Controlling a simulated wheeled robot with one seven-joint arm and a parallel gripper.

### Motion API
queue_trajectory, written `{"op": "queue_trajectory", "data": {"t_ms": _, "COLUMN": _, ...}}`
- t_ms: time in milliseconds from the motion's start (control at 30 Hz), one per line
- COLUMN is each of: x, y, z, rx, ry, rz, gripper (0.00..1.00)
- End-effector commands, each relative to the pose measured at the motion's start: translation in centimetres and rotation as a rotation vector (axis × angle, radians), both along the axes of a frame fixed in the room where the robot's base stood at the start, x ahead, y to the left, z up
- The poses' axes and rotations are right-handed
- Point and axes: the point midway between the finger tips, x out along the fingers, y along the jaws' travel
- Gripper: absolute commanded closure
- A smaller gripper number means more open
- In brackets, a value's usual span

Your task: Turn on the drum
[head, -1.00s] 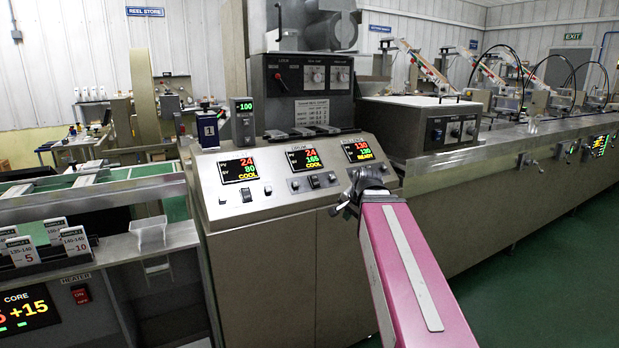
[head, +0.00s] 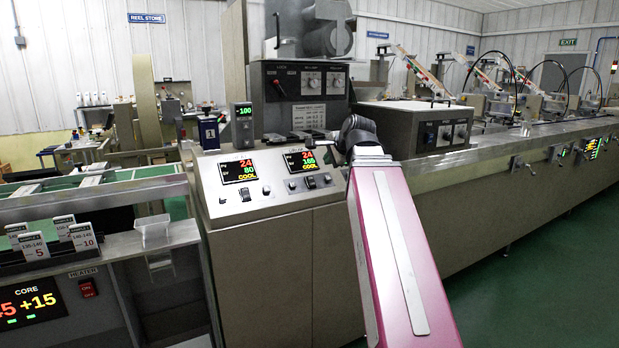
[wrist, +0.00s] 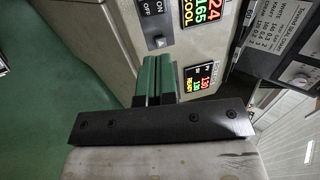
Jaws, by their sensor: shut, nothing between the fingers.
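The sloped control panel (head: 222,208) stands in front of me. Its middle display (head: 301,161) reads 24 over 165 with COOL; the label above it is too small to read surely. Small switches (head: 310,181) sit under that display. In the head view my gripper (head: 318,136) is over the panel's back edge, partly hidden by the arm.
The left display (head: 239,171) reads 24 over 80 with COOL. A third display (wrist: 198,78), 130 READY, is hidden behind my arm in the head view. A dark control box (head: 300,95) rises behind the panel. A clear cup (head: 153,232) stands on the left ledge.

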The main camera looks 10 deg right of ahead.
Motion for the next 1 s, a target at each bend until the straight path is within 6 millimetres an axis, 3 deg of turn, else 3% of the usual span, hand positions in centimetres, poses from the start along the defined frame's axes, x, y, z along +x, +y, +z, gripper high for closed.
{"op": "queue_trajectory", "data": {"t_ms": 467, "x": 0.3, "y": 0.1, "z": -0.1, "rx": 0.003, "ry": -0.001, "rz": -0.002, "gripper": 1.0}}
{"op": "queue_trajectory", "data": {"t_ms": 1000, "x": 5.6, "y": 1.8, "z": -4.5, "rx": 0.003, "ry": 0.0, "rz": -0.001, "gripper": 1.0}}
